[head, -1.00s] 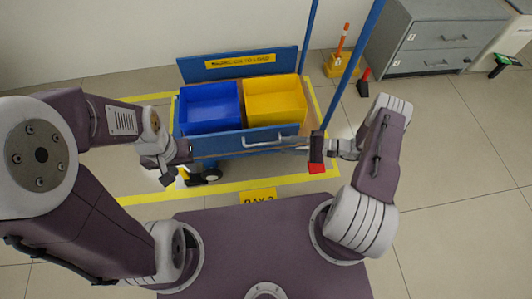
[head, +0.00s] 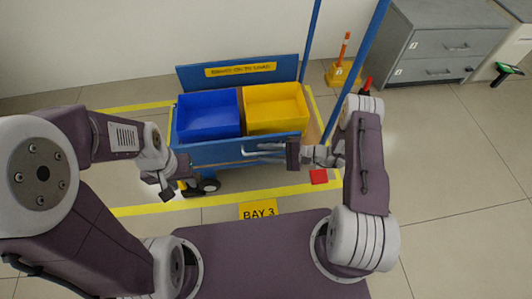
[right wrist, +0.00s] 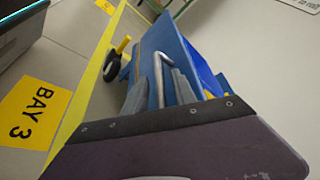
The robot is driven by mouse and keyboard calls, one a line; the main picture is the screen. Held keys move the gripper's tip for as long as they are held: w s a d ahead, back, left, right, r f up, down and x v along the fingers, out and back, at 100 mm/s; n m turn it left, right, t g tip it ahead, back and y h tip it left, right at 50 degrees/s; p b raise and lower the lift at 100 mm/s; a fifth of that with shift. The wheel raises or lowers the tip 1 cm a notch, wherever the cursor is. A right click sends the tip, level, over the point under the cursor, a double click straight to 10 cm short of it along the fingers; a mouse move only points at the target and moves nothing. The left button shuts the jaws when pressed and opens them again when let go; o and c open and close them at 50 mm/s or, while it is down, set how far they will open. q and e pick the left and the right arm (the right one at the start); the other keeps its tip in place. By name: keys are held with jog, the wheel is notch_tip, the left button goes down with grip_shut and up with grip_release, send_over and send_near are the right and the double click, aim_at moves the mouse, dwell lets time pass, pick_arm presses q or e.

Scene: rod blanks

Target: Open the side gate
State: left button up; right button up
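The side gate (head: 218,153) is the blue near panel of a cart. It stands upright, with a grey bar handle (right wrist: 161,72) on its outer face. In the head view, my right gripper (head: 262,152) is at this handle, coming from the right and partly covering it. In the right wrist view, its two fingers lie on either side of the handle, with a gap between them; contact cannot be told. My left gripper (head: 160,188) is off the cart's near left corner, apart from the gate; its fingers are too small and dark to judge.
A blue bin (head: 209,114) and a yellow bin (head: 275,107) sit on the cart. Blue posts (head: 352,80) rise at its right. A red square (head: 318,176) and a BAY 3 sign (head: 258,210) mark the floor. A grey cabinet (head: 440,45) stands back right.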

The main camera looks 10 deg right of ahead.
grip_shut()
dwell(1.3)
